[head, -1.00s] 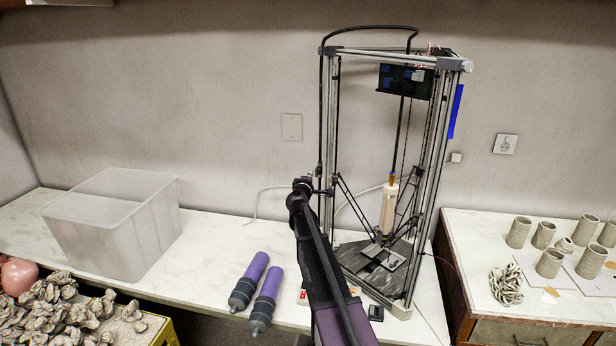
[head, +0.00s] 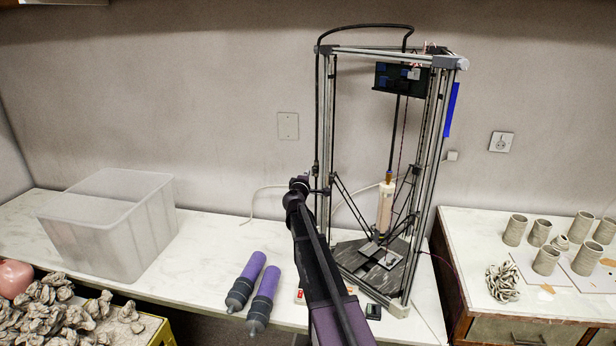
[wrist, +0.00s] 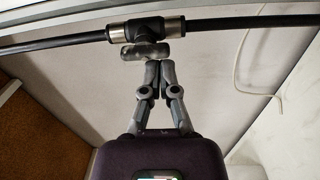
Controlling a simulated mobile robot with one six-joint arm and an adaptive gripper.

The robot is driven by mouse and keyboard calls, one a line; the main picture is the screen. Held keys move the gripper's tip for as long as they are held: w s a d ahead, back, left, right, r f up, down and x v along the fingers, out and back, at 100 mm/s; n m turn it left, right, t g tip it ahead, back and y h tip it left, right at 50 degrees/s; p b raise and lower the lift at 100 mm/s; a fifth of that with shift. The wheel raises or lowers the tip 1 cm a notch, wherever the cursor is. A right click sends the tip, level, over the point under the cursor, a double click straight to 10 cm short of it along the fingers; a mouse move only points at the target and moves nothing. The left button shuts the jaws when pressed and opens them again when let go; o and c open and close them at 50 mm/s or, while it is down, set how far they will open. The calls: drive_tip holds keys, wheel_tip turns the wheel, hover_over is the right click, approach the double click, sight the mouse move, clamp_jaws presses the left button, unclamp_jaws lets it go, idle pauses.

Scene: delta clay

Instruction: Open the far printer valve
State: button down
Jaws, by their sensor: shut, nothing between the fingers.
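In the wrist view a dark valve body (wrist: 148,30) with shiny metal collars sits in a black hose that runs across the top. A small rounded grey handle (wrist: 145,53) hangs just below the valve body. My gripper (wrist: 152,68) is shut and empty, with its fingertips just below the handle; I cannot tell whether they touch it. In the head view a tall delta printer (head: 440,190) stands on the white counter, with a black hose (head: 318,120) along its left side. My arm reaches up in front of the printer's left post, and my fingers are not clear there.
A translucent bin (head: 105,235) stands on the counter at left. Two purple cartridges (head: 245,285) lie left of my arm. Clay cups (head: 515,230) stand on the right cabinet. Grey clay lumps (head: 75,315) fill the lower left. The counter between bin and cartridges is clear.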

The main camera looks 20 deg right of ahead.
drive_tip(key=s+a, duration=0.5)
drive_tip(key=a, duration=0.2)
drive_tip(key=shift+s+a, duration=0.2)
drive_tip(key=shift+a, duration=0.2)
drive_tip(key=shift+s, duration=0.1)
idle(0.4)
drive_tip(key=s+a+f+m+g+y, duration=0.1)
drive_tip(key=s+a+f+m+g, duration=0.1)
drive_tip(key=s+f+m+g, duration=0.45)
drive_tip(key=s+a+f+m+g+y, duration=0.25)
drive_tip(key=s+f, duration=0.45)
drive_tip(key=s, duration=0.5)
drive_tip(key=s+a+f+g+y, duration=0.2)
drive_tip(key=s+a+g+y, duration=0.1)
drive_tip(key=s+a, duration=0.3)
drive_tip(key=s+a+f+m+g+y, duration=0.1)
drive_tip(key=s+a+f+g+y, duration=0.2)
drive_tip(key=s+a, duration=0.3)
drive_tip(key=s+y, duration=0.1)
drive_tip(key=s, duration=0.3)
drive_tip(key=shift+s+a+f, duration=0.3)
drive_tip(key=shift+s+a, duration=0.05)
